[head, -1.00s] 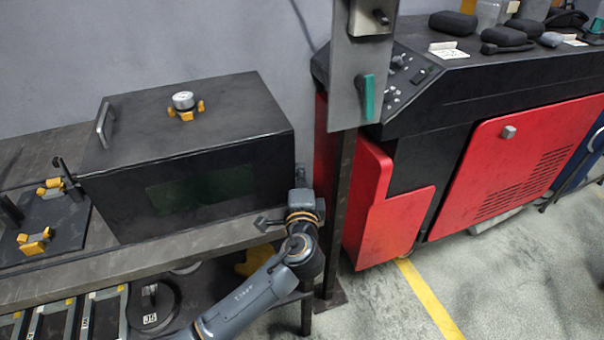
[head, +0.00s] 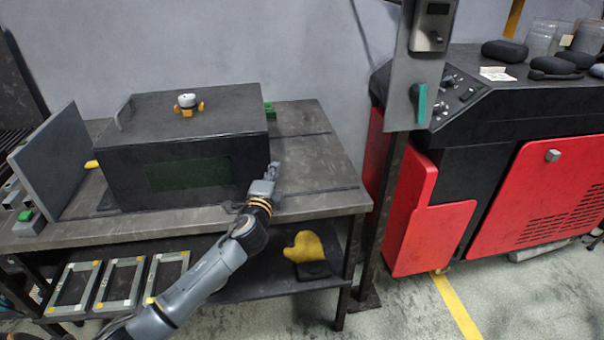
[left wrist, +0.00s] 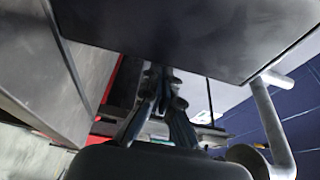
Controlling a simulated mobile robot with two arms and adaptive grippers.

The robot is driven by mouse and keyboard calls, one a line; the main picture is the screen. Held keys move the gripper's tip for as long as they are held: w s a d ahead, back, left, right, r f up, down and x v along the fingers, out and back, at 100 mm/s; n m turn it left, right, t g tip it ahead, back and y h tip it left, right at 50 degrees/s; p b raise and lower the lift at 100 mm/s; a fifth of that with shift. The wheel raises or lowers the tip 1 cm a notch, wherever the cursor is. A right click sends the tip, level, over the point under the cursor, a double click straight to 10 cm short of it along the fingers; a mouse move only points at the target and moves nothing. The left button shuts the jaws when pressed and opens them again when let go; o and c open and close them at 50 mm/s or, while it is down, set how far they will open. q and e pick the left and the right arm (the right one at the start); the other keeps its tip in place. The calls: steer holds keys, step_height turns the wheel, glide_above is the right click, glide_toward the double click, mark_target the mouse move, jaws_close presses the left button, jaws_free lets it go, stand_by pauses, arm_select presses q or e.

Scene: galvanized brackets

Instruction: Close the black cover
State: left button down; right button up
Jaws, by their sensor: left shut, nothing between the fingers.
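The black cover (head: 185,150) is a large box with a dark green window. It stands on the workbench (head: 310,150), with a handle (head: 123,112) at its left end and a white knob on a yellow mount (head: 187,104) on top. A bit of yellow (head: 92,164) shows just past its left edge. My left gripper (head: 273,170) is shut and empty beside the cover's right end, near the front corner. In the left wrist view the closed fingers (left wrist: 165,78) lie close to a dark flat face (left wrist: 190,35); I cannot tell whether they touch. My right gripper is out of view.
A grey upright panel (head: 52,160) stands left of the cover, with a green button box (head: 28,222) at the bench corner. The bench right of the cover is mostly clear. A post with a control panel (head: 415,75) and a red machine (head: 545,185) stand further right. Yellow gloves (head: 304,247) lie below.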

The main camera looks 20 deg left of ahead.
mark_target(201, 174)
arm_select(q)
steer(key=s+a, duration=0.3)
steer(key=a, duration=0.2)
steer(key=s+a, duration=0.3)
steer(key=a, duration=0.2)
steer(key=s+a, duration=0.4)
steer(key=a, duration=0.1)
steer(key=shift+a+f, duration=0.1)
steer(key=shift+f, duration=0.05)
steer(key=shift+s+a, duration=0.3)
steer(key=shift+a, duration=0.3)
